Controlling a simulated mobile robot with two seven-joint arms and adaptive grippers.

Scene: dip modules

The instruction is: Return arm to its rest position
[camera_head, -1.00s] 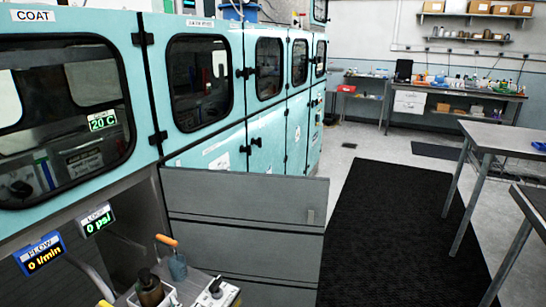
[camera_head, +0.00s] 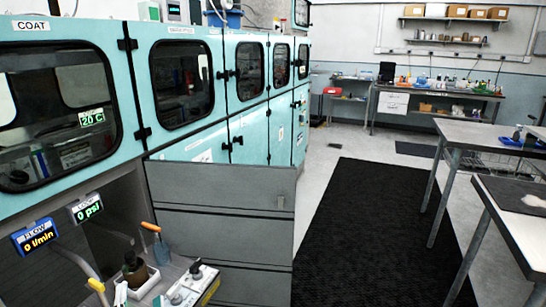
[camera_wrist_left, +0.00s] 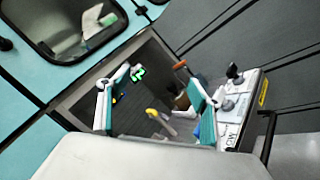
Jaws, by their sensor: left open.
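My left gripper (camera_wrist_left: 156,90) shows in the left wrist view, its two teal and white fingers spread apart with nothing held between them. Beyond the fingers are the dark bay of the teal cabinet, the lit green display and, close to the right finger, an orange-handled tool and a yellow-handled tool. I cannot make out the gripper clearly in the head view. My right gripper is in neither view.
The teal cabinet row (camera_head: 185,85) fills the left, with grey panels (camera_head: 225,222) below. A control box (camera_head: 190,284) and a small tray (camera_head: 146,284) holding a dark bottle stand at the bottom. A black mat (camera_head: 350,225) lies on open floor; tables (camera_head: 478,135) stand right.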

